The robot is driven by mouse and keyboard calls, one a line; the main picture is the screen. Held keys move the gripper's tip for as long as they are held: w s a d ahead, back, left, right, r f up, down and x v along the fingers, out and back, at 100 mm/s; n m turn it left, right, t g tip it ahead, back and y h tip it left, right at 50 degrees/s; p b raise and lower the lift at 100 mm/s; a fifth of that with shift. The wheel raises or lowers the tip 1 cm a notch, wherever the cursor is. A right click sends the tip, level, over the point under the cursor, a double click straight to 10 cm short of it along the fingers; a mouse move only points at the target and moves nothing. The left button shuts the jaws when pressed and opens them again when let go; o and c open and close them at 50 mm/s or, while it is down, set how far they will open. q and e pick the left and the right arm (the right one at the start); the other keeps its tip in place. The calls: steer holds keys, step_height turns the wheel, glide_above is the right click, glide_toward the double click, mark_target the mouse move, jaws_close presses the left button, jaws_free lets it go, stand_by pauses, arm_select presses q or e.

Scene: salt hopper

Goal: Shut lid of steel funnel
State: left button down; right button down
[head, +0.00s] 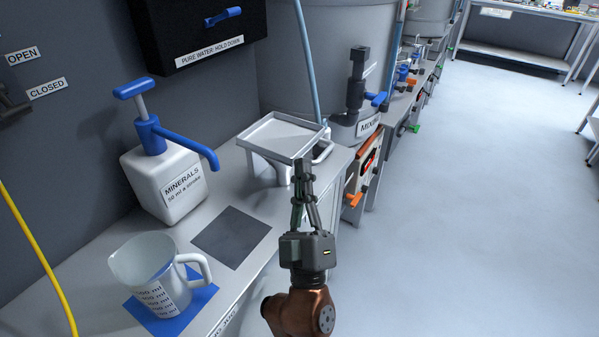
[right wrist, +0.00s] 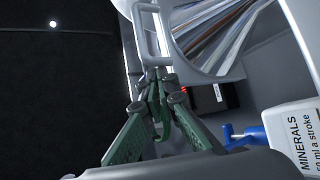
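The steel funnel (head: 268,165) stands at the right end of the grey counter, below a square, rimmed tray-like top (head: 282,136). I cannot tell whether this top is the lid. A pale loop handle (head: 324,150) sticks out at its right side. In the right wrist view a shiny curved metal surface (right wrist: 225,35) shows beside a loop handle (right wrist: 163,45). My right gripper (head: 304,165) has its fingertips together in front of the top's near right corner, close to the handle. Its fingers (right wrist: 157,95) show nothing clearly gripped. My left gripper is out of view.
A white minerals bottle (head: 165,180) with a blue pump and a measuring jug (head: 150,275) on a blue mat stand to the left. A dark square (head: 231,238) lies bare between. A large mixing tank (head: 285,75) stands behind. The floor (head: 470,200) at right is clear.

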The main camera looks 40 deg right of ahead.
steer(key=shift+w+d+f, duration=0.1)
steer(key=shift+d+f, duration=0.05)
steer(key=shift+f, duration=0.1)
steer(key=v, duration=1.2)
steer(key=shift+r, duration=0.15)
